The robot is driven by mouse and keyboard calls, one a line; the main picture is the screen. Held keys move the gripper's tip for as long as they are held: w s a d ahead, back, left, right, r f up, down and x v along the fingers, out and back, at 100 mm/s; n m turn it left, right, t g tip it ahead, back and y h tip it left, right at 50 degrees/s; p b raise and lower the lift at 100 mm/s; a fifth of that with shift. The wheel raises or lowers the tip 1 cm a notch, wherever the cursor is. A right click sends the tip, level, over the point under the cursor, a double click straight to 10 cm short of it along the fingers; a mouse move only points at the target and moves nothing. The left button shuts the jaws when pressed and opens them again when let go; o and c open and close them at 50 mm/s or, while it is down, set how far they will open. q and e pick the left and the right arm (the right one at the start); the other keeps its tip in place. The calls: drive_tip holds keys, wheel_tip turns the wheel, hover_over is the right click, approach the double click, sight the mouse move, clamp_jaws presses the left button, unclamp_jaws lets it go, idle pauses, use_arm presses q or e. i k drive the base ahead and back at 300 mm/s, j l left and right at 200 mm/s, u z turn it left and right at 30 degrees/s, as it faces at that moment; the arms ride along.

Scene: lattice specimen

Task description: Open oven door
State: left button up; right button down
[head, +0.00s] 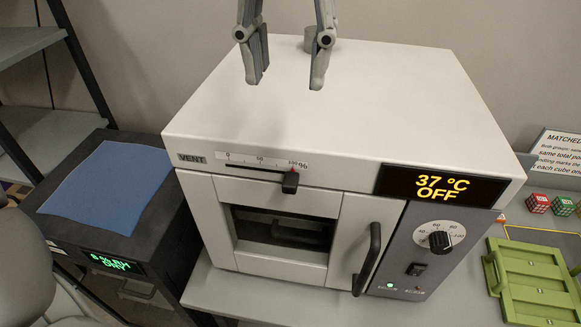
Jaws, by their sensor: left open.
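The oven (330,120) is a white box on a light bench. Its front door (225,192) is shut and has a dark window (285,230). A dark vertical handle (368,258) stands out at the door's right side. My left gripper (285,85) comes in from the top edge. Its two grey fingers are spread and empty, pointing down over the oven's top, well apart from the handle. My right gripper is not in view.
A vent slider (290,182) sits above the door. The display (437,188) reads 37 °C OFF, above a dial (439,242). A dark unit with a blue mat (110,185) stands left. A green frame (540,285) and small cubes (538,203) lie right.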

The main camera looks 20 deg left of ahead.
sight(366, 223)
drive_tip(key=k, duration=1.5)
